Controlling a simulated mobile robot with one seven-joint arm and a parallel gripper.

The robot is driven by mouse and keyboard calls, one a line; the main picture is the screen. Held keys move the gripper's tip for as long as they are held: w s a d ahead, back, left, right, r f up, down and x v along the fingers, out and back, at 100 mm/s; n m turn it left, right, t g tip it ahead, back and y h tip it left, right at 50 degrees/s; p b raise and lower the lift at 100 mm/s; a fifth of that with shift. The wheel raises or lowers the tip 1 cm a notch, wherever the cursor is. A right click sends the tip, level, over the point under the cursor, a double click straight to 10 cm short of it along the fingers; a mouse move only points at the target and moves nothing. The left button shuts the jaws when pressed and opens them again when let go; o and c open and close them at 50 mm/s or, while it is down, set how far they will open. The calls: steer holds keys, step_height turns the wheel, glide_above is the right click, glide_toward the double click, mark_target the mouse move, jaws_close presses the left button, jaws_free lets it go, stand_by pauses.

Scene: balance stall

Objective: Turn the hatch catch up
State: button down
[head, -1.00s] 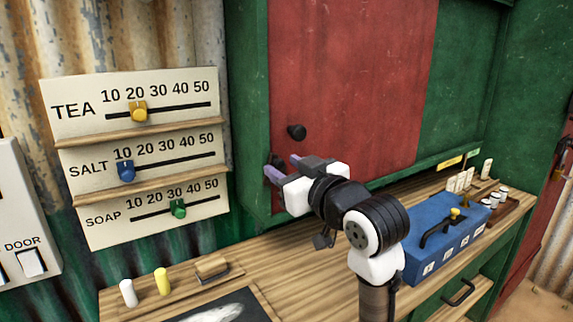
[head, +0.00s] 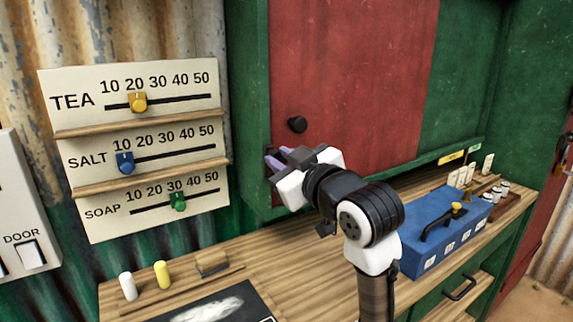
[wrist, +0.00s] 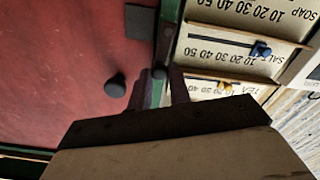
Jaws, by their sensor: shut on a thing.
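The red hatch (head: 350,75) is closed in its green frame, with a dark round knob (head: 297,124) on its lower left. My gripper (head: 278,160) is at the hatch's left edge, just below and left of the knob. Its purple fingers are shut on the hatch catch, which they mostly hide in the head view. In the wrist view, the catch (wrist: 159,76) shows as a small dark piece between the fingers, at the seam between red hatch and green frame. The knob (wrist: 115,85) is beside the fingers there. I cannot tell the catch's exact angle.
A panel of TEA, SALT and SOAP sliders (head: 135,150) is on the wall left of the hatch. Below is a wooden counter (head: 255,262) with white and yellow sticks, a wooden block, a dark board and a blue box (head: 440,235).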

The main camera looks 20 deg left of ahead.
steer(key=shift+s+a+n, duration=0.1)
steer(key=shift+s+n, duration=0.05)
steer(key=shift+n, duration=0.45)
steer(key=c, duration=1.3)
jaws_free()
steer(key=b+v, duration=0.2)
steer(key=v, duration=1.2)
steer(key=shift+a, duration=0.1)
